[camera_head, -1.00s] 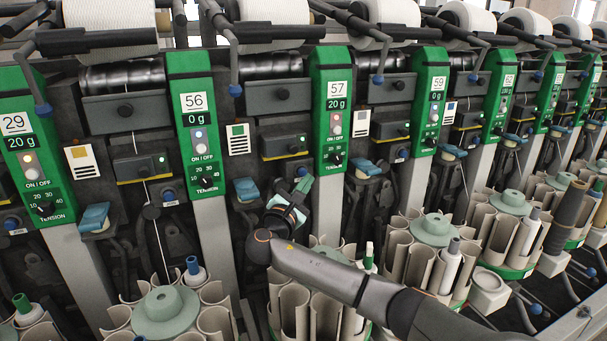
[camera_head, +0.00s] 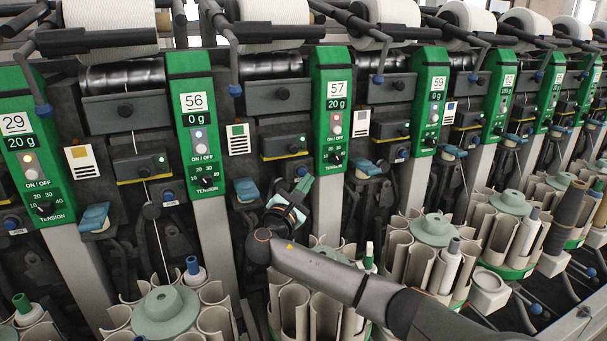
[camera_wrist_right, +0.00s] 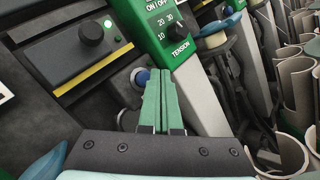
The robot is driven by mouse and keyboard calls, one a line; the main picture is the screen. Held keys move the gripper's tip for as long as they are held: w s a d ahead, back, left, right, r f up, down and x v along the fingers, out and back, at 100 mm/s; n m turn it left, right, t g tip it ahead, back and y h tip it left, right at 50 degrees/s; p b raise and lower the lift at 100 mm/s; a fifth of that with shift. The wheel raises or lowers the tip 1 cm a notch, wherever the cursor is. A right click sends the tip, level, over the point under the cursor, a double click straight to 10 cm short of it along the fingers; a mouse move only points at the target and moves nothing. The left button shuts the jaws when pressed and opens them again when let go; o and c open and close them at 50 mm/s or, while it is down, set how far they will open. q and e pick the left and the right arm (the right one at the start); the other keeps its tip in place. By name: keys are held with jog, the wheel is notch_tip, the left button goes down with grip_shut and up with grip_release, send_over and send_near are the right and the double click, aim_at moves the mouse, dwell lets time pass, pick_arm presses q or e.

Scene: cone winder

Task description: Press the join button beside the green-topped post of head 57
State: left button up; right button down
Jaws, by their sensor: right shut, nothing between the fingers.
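The blue join button (camera_head: 302,171) sits low on the dark panel just left of this post. It also shows in the wrist view (camera_wrist_right: 141,77), in a grey round mount. My right gripper (camera_head: 304,184) is shut and empty, its green fingers together just below the button. In the wrist view its fingertips (camera_wrist_right: 161,72) overlap the button's right edge. I cannot tell whether they touch it. My left gripper is not in view.
A dark knob box with a yellow stripe (camera_wrist_right: 83,72) is up and left of the fingertips in the wrist view. A blue lever (camera_head: 246,190) is left of my gripper in the head view. Beige tube holders (camera_head: 295,305) stand below my right arm.

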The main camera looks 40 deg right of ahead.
jog(key=shift+w+d, duration=0.1)
jog(key=shift+w, duration=0.3)
jog(key=shift+w+d, duration=0.15)
jog(key=shift+w, duration=0.25)
dwell(0.6)
jog(key=shift+s+a+p, duration=0.3)
jog(key=shift+s+p, duration=0.45)
jog(key=shift+s, duration=0.1)
